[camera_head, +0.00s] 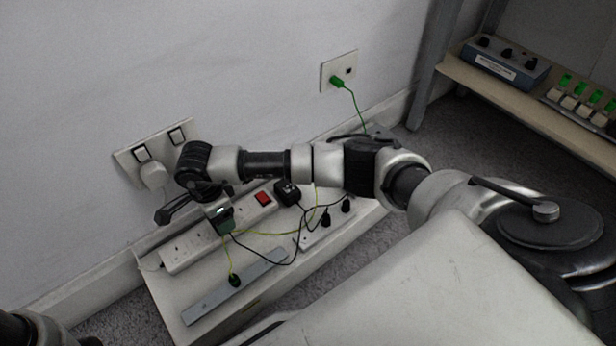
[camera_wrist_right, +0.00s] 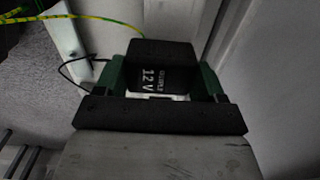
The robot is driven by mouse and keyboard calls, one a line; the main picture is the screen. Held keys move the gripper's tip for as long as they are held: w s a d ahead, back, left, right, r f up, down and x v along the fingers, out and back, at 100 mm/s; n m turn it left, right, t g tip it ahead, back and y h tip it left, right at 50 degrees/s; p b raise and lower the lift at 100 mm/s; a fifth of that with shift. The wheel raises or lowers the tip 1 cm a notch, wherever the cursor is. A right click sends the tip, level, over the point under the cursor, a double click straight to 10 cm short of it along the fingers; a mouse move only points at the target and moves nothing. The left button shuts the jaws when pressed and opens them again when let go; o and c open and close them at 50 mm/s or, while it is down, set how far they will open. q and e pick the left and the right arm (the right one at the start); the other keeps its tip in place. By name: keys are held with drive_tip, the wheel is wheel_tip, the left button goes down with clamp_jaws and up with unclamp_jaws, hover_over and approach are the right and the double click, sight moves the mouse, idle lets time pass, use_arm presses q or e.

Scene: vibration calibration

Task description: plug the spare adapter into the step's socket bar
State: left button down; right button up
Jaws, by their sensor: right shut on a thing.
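The white socket bar (camera_head: 182,250) lies on a low white step (camera_head: 165,290) against the wall and has a red switch (camera_head: 262,197) near its far end. My right gripper (camera_head: 224,222) reaches over the bar. In the right wrist view its green fingers (camera_wrist_right: 160,82) are shut on a black adapter (camera_wrist_right: 160,60) marked "12 V". In the head view the gripper and wrist largely hide this adapter, and I cannot tell whether it touches the bar. Another black adapter (camera_head: 287,191) sits at the bar's far end. My left gripper is out of view.
Black and yellow-green leads loop beside the bar. A switched wall socket (camera_head: 154,172) holds a white plug. A shelf (camera_head: 520,98) with boxes stands at right.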

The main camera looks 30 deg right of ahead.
drive_tip(key=shift+f+b, duration=0.5)
drive_tip(key=shift+f, duration=0.75)
idle(3.8)
drive_tip(key=o, duration=1)
drive_tip(key=shift+r, duration=0.1)
drive_tip(key=shift+r+p, duration=2.05)
drive_tip(key=shift+r, duration=0.45)
